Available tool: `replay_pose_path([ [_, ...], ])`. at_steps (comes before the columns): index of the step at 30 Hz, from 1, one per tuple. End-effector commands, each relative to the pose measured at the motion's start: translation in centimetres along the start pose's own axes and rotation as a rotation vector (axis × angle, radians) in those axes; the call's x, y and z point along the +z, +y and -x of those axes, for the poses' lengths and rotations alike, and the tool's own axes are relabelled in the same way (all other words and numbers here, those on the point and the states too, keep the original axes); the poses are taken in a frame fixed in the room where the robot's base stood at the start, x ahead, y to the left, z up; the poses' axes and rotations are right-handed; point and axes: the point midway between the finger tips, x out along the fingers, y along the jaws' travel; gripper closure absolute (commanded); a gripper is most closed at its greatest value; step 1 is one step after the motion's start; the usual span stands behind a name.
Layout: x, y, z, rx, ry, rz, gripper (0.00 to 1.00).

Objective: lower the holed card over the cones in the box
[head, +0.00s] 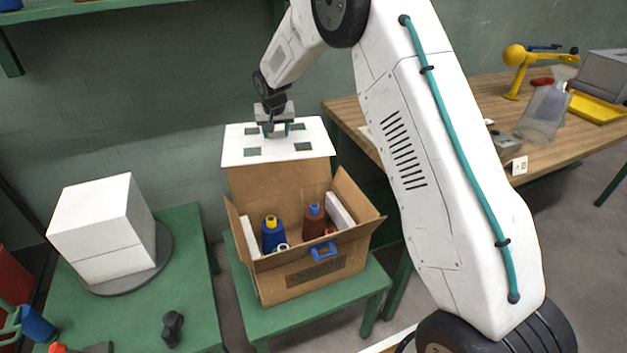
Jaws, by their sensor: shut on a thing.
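The white holed card (235,142) has square holes and looks roughly level. My gripper (273,131) is shut on it near its middle. In the picture the card appears above the far side of the open cardboard box (310,277), covering part of its back; its exact height is hard to tell. Inside the box stand a blue cone (273,237) with a yellow top and a dark red cone (314,223) with a blue top. A white-ringed top (283,247) and a red piece (330,233) show behind the front wall, mostly hidden.
The box's side flaps stand out, and white blocks (341,211) line its inner sides. It rests on a green stool (330,305). A white cube (103,222) stands on a round base on the left green table. A wooden table (470,125) with tools is behind my arm.

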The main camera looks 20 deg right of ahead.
Motion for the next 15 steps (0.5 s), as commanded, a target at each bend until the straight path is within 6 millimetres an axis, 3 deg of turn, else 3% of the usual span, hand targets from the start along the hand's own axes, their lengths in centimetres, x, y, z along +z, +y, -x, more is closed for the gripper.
replay_pose_path([
  [1, 2.6, 0.6, 0.2, -0.011, -0.005, 0.028, 0.73],
  [6, 10.9, 2.5, 0.6, -0.051, -0.002, 0.121, 0.73],
  [12, 17.4, 4.0, 0.6, -0.074, 0.002, 0.182, 0.73],
  [15, 19.1, 4.4, 0.4, -0.080, 0.004, 0.198, 0.73],
])
